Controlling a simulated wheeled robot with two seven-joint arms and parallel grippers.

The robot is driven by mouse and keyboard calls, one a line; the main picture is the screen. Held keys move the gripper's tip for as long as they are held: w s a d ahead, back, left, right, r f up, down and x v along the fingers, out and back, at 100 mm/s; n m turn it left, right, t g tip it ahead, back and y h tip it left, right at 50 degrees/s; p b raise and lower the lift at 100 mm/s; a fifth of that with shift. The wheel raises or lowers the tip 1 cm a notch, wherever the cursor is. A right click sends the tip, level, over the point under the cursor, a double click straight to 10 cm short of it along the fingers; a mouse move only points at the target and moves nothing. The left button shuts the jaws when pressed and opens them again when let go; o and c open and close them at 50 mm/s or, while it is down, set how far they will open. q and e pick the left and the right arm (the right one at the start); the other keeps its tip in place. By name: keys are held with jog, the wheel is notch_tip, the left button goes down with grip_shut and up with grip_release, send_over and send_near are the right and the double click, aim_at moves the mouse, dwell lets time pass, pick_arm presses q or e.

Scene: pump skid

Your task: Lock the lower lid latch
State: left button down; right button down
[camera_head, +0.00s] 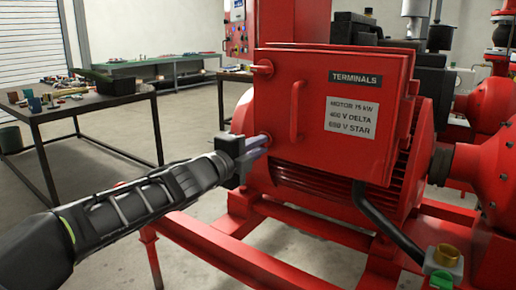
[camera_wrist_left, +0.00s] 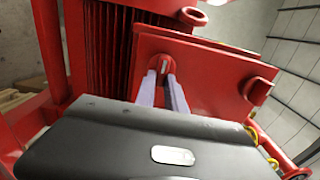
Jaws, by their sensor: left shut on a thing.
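The red terminal box lid (camera_head: 325,110) on the motor carries a TERMINALS label and a vertical red handle (camera_head: 298,110). The upper lid latch (camera_head: 263,68) is a red knob on the lid's left edge. The lower lid latch (camera_wrist_left: 165,65) is a small red piece between my fingertips in the left wrist view. My left gripper (camera_head: 257,142) reaches in from the left and is shut on this latch at the lid's lower left corner. Its fingers partly hide the latch, so its exact turn is hard to tell. My right gripper is not in view.
A dark table (camera_head: 85,108) with small parts stands at the left. A green-topped bench (camera_head: 160,64) is behind it. The red skid frame (camera_head: 215,240) lies below the motor. A black conduit (camera_head: 385,222) runs down from the box.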

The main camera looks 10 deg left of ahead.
pick_arm(q)
jog(key=c, duration=1.4)
grip_release()
jog(key=shift+s, duration=0.1)
jog(key=p+v, duration=0.1)
jog(key=v, duration=0.6)
jog(key=shift+s, duration=0.3)
jog(key=shift+a, duration=0.1)
